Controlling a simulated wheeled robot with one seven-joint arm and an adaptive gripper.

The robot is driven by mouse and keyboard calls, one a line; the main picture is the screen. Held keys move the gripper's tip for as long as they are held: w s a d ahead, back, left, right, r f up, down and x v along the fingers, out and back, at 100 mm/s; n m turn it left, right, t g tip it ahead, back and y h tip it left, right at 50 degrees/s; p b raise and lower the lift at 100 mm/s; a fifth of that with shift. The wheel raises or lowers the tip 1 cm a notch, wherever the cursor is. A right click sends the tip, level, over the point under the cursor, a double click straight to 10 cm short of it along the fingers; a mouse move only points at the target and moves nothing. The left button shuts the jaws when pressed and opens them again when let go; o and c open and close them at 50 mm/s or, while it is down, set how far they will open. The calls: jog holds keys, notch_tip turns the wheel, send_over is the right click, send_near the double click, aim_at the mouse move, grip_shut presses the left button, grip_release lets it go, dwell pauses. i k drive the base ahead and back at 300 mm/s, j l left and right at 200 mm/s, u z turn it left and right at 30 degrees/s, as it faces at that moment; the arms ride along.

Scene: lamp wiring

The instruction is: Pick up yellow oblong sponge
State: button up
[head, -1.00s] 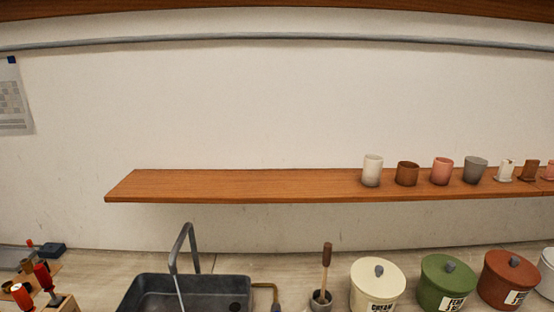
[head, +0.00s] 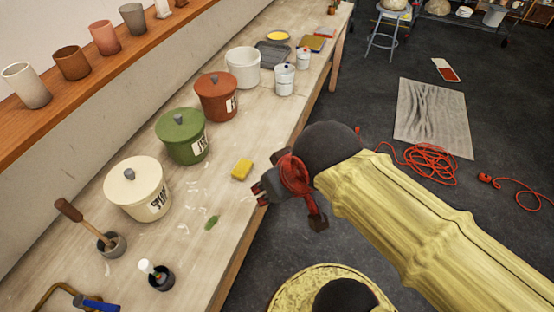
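The yellow oblong sponge (head: 242,169) lies on the wooden counter (head: 190,236), in front of the green lidded pot and near the counter's front edge. My gripper (head: 262,193) is at the counter's front edge, a little to the right of and nearer than the sponge, and apart from it. Its dark fingers point left toward the counter. I cannot make out the gap between them at this size, and nothing shows held in them.
Cream (head: 137,188), green (head: 181,136) and red-brown (head: 217,96) lidded pots stand behind the sponge. A small green piece (head: 212,222) lies near the front. A black cup with a brush (head: 159,276) stands lower left. Red cable (head: 431,164) lies on the floor at right.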

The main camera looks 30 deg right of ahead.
aim_at(244, 166)
jog(key=z, duration=0.15)
jog(key=i+l, duration=0.6)
jog(key=l, duration=0.2)
jog(key=i+l+u, duration=0.1)
jog(key=u, duration=1.75)
